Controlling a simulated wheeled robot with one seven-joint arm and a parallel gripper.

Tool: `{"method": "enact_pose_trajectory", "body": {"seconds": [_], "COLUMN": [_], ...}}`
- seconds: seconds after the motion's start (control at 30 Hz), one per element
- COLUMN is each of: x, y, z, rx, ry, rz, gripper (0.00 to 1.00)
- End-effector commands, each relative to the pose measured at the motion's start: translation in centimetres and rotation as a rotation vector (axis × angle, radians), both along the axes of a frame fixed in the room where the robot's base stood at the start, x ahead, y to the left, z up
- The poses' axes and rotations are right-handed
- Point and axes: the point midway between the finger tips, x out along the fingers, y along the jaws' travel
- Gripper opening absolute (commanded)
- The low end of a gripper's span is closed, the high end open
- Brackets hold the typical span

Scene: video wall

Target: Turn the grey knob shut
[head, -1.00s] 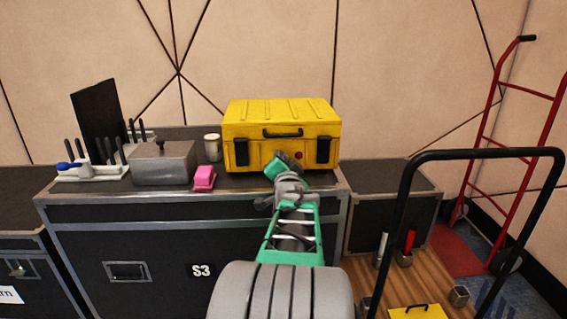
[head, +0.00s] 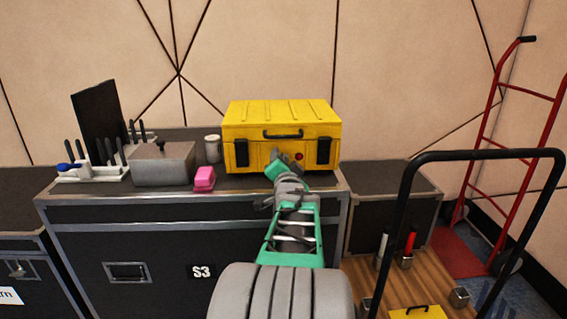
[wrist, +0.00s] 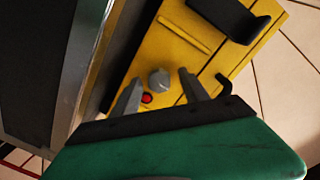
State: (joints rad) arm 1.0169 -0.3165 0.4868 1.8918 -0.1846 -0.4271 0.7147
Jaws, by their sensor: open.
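The grey knob (wrist: 158,80) is on the front of the yellow case (head: 283,122), and the case also shows in the wrist view (wrist: 208,50). A small red button (wrist: 147,98) is beside the knob, and it shows in the head view too (head: 299,156). My gripper (wrist: 159,76) is open in the wrist view, with one finger on each side of the knob and gaps between. Whether the fingertips are level with the knob in depth I cannot tell. In the head view my gripper (head: 277,157) is at the case front and hides the knob.
The case stands on a dark flight case (head: 120,212). To its left are a pink block (head: 204,179), a white cup (head: 212,148), a grey metal box (head: 163,164) and a tool holder (head: 95,172). A black cart handle (head: 400,195) rises at right.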

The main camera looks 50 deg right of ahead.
Motion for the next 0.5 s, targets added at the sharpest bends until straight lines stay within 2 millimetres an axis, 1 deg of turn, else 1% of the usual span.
{"method": "enact_pose_trajectory", "body": {"seconds": [0.07,0.17,0.4,0.5], "x": [-0.1,-0.9,-4.1,-4.9], "y": [0.1,1.0,4.6,5.6], "z": [0.1,0.4,0.7,0.7], "rx": [0.0,-0.001,-0.002,-0.002], "ry": [0.0,0.0,-0.001,-0.001], "rz": [0.0,-0.001,-0.002,-0.001], "gripper": [0.52,0.52,0.52,0.52]}}
